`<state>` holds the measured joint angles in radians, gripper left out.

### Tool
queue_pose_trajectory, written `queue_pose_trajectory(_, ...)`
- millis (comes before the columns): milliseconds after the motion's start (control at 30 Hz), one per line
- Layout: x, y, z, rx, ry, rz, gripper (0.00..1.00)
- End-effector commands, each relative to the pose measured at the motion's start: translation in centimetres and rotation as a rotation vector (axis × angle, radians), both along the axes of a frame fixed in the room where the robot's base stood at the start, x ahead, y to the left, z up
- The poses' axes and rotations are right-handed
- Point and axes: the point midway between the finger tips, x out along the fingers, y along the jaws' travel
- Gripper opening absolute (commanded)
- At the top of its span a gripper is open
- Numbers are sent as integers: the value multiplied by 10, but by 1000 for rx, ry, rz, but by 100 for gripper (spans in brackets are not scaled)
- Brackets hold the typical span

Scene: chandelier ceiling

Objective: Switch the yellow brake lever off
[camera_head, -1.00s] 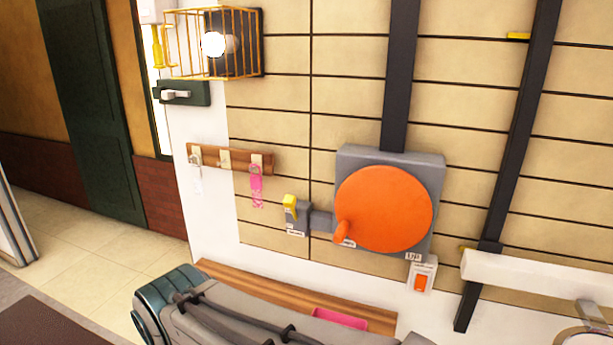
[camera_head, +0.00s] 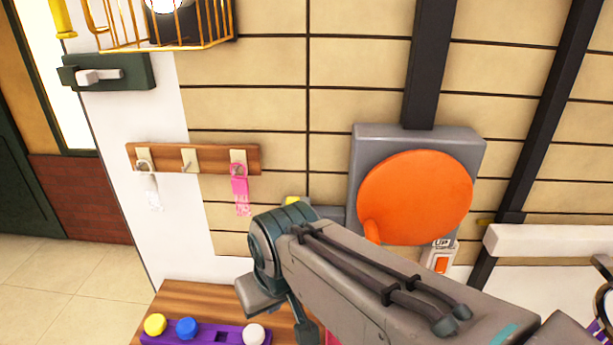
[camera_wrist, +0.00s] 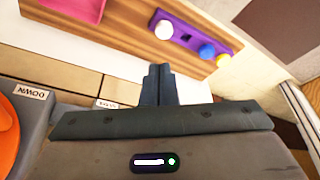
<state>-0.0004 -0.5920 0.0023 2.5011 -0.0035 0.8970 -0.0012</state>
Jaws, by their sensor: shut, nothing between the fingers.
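The yellow brake lever (camera_head: 294,201) shows only as a small bit of yellow above my arm in the head view. My arm hides most of it and its grey mount, so its position cannot be told. The lever is not clearly visible in the wrist view, where a small white label (camera_wrist: 107,104) shows on the wall side. My gripper (camera_wrist: 160,70) is shut and empty in the wrist view, its two dark fingers together. It is over the area between the wall and the wooden shelf, apart from the lever as far as I can see.
An orange crank wheel (camera_head: 415,197) on a grey box stands right of the lever, above an orange switch (camera_head: 441,262). A hook rail (camera_head: 210,158) with a pink tag is at left. Below, a wooden shelf (camera_head: 190,299) bears a purple strip (camera_head: 172,334) with coloured knobs.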

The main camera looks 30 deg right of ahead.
Motion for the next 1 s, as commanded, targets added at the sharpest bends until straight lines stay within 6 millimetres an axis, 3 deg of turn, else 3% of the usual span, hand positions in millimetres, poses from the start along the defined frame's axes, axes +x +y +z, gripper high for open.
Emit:
queue_pose_trajectory(267, 0, 0, 0, 0, 0, 0, 0)
queue_pose_trajectory(433, 17, -8, 16, 5, 4, -36, 0)
queue_pose_trajectory(667, 79, -39, 74, 20, 26, -182, 0)
queue_pose_trajectory(1000, 164, -107, 151, 31, 62, -440, 0)
